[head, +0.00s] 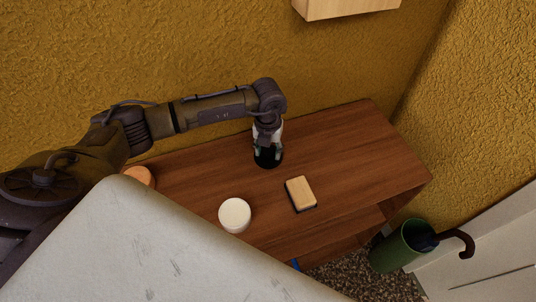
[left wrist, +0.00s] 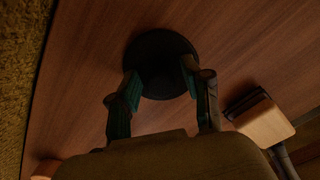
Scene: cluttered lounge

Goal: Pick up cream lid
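The cream lid (head: 234,215) is a round, pale disc lying on the brown wooden cabinet top, near its front edge. My left gripper (head: 267,152) is behind it and to its right, apart from it, pointing down over a round black disc (head: 268,160). In the left wrist view, the two teal-padded fingers of my left gripper (left wrist: 160,76) are spread apart, with their tips over opposite sides of the black disc (left wrist: 160,60). Whether they touch it I cannot tell. The cream lid cannot be made out in the left wrist view. My right gripper is not in view.
A wooden block with a dark base (head: 301,193) lies right of the cream lid. An orange round thing (head: 141,176) is partly hidden at the left. A green bin (head: 396,248) stands beyond the cabinet's right end. The cabinet's right part (head: 370,150) is clear.

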